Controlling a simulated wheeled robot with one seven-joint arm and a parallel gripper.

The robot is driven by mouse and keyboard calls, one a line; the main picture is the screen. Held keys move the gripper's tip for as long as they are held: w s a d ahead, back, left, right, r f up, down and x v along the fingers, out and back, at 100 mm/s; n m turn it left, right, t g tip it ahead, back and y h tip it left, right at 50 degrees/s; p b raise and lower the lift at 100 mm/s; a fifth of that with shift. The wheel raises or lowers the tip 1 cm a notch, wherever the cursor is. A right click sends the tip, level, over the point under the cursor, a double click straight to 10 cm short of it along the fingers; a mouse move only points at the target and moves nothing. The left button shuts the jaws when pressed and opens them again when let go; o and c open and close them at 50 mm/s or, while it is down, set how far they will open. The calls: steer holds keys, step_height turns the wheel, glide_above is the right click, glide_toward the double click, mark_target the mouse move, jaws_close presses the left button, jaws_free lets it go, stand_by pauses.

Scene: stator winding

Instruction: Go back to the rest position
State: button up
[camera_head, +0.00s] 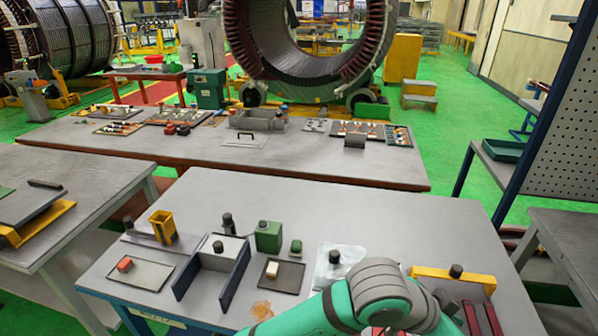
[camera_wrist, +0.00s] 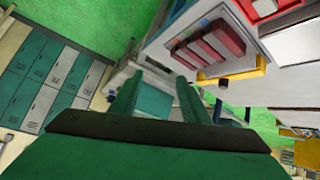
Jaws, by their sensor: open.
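My gripper (camera_wrist: 155,88) shows in the wrist view with its two green fingers apart and nothing between them. In the head view my green and grey arm reaches over the front right of the near table (camera_head: 420,225); the gripper itself cannot be made out there. In the wrist view the fingers are seen against the green floor (camera_wrist: 95,22) and the table's edge, with red bars (camera_wrist: 208,45) up and to the right. The red bars also show in the head view (camera_head: 492,318), right of my arm.
The near table holds a red block on a tray (camera_head: 153,273), a blue-sided fixture (camera_head: 236,276), a green box (camera_head: 268,237), a yellow holder (camera_head: 162,226) and a yellow bar (camera_head: 430,273). A perforated rack (camera_head: 560,130) stands at right. The table's back right is clear.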

steer(key=w+d+r+n+t+h, duration=0.2)
steer(key=w+r+n+t+h, duration=0.5)
steer(key=r+n+t, duration=0.1)
steer(key=w+a+f+n+t+y, duration=0.2)
steer(key=a+f+n+t+y, duration=0.7)
steer(key=a+f, duration=0.45)
steer(key=s+a+f+n+g+y, duration=0.1)
steer(key=s+a+f+y, duration=0.3)
steer(key=s+a+f, duration=0.4)
steer(key=s+a+f+g+y, duration=0.1)
steer(key=s+a+f+y, duration=0.3)
steer(key=s+a+f, duration=0.5)
steer(key=s+a+m, duration=0.2)
steer(key=s+m, duration=0.1)
steer(key=s, duration=0.8)
steer(key=shift+r+m, duration=0.3)
steer(key=shift+r, duration=0.1)
steer(key=shift+d, duration=0.1)
